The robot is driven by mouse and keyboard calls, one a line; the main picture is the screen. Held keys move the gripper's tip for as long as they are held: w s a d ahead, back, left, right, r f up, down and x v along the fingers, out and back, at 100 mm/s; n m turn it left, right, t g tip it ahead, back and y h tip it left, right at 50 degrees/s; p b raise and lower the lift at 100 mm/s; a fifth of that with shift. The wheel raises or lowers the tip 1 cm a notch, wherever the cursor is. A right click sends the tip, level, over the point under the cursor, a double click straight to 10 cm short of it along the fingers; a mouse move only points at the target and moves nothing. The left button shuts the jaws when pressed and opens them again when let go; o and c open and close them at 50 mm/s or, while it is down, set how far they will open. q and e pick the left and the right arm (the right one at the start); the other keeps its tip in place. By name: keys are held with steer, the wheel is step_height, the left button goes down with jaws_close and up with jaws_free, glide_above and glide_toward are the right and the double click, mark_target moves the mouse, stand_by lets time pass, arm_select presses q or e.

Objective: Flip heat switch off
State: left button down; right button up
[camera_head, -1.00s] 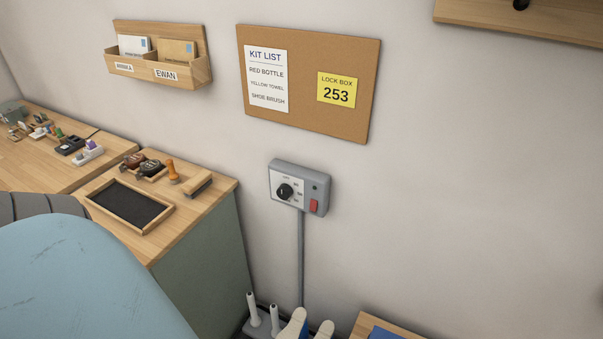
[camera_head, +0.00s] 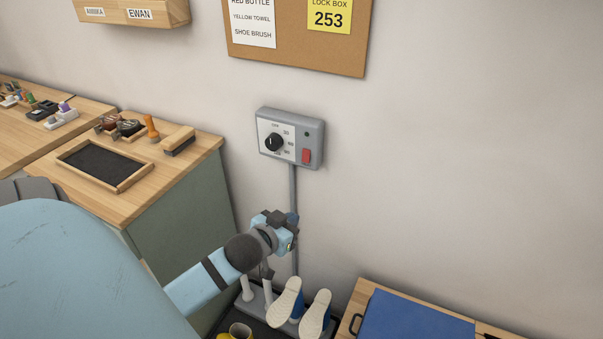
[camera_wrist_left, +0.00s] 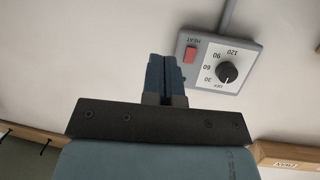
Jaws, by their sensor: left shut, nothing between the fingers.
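The grey control box (camera_head: 318,128) is fixed to the wall, with a black dial (camera_head: 274,142) on its left and a red rocker switch (camera_head: 306,157) at its lower right. In the left wrist view the box appears upside down, with the red switch (camera_wrist_left: 190,55) beside the HEAT label and the dial (camera_wrist_left: 228,72) by its numbers. My left gripper (camera_head: 284,222) is below the box, in front of its conduit, apart from the switch. Its shut, empty fingers show in the left wrist view (camera_wrist_left: 165,72). Which way the rocker is tipped is unclear. My right gripper is out of view.
A wooden-topped cabinet (camera_head: 185,195) with a black tray (camera_head: 105,165) and brushes stands to the left. Below are white-soled shoes (camera_head: 287,300) on a rack and a blue cloth (camera_head: 415,322) on a wooden surface. The wall right of the box is clear.

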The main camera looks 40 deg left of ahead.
arm_select(q)
steer(key=w+a+r+n+t+y+b, duration=0.1)
steer(key=a+r+n+y+b, duration=0.1)
steer(key=a, duration=0.4)
step_height(320, 180, up, 2)
steer(key=shift+w+a+r+y+b, duration=0.2)
steer(key=shift+w+y+b, duration=0.2)
steer(key=shift+b, duration=0.3)
glide_toward(306, 156)
steer(key=w+f, duration=0.1)
steer(key=w, duration=0.1)
steer(key=w+a+f, duration=0.1)
steer(key=w, duration=0.1)
steer(key=w+a+f+b, duration=0.1)
steer(key=w, duration=0.1)
steer(key=shift+w+a+f, duration=0.15)
steer(key=shift+w+f, duration=0.15)
steer(key=shift+f, duration=0.05)
